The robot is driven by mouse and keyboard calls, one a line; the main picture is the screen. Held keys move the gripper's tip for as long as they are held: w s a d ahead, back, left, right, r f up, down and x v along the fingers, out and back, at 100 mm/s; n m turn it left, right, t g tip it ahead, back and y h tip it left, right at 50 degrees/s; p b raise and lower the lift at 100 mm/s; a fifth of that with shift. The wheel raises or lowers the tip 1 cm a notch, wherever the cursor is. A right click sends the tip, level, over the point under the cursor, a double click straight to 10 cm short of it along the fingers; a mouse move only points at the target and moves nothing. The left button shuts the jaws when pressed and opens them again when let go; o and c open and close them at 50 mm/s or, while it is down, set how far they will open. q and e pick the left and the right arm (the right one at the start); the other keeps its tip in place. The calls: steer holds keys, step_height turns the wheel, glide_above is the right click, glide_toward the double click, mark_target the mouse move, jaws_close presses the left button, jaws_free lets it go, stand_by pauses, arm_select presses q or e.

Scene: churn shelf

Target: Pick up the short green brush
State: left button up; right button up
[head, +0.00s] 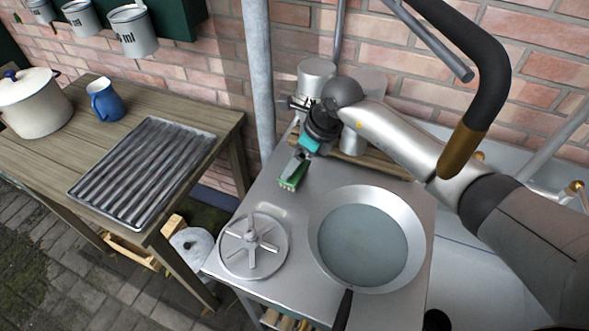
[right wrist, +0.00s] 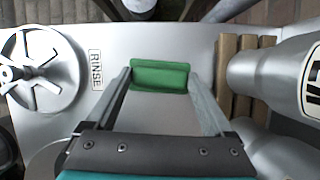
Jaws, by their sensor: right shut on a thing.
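The short green brush (head: 292,174) is near the back left of the grey metal table top (head: 268,191). In the right wrist view the green brush (right wrist: 158,76) lies crosswise between my two fingertips. My right gripper (head: 298,162) comes down on it from above and is shut on it; the same gripper (right wrist: 159,84) shows its fingers at both ends of the brush's green block. I cannot tell whether the brush touches the table. My left gripper is not in view.
A metal disc with a hub (head: 253,246) and a wide pan (head: 406,206) stand in front on the table. A wooden rack (head: 378,164) and metal cans (head: 316,72) are behind. A pole (head: 259,80) rises at the left. The wooden table (head: 228,135) holds a ridged tray (head: 143,171).

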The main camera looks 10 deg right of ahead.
steer(key=shift+r, duration=0.15)
steer(key=shift+a+r, duration=0.1)
steer(key=shift+r, duration=0.05)
step_height(320, 180, up, 11)
steer(key=p, duration=0.1)
steer(key=s+a+b, duration=0.1)
steer(key=s+a, duration=1.3)
steer(key=o, duration=0.8)
steer(key=c, duration=0.6)
steer(key=shift+f, duration=0.2)
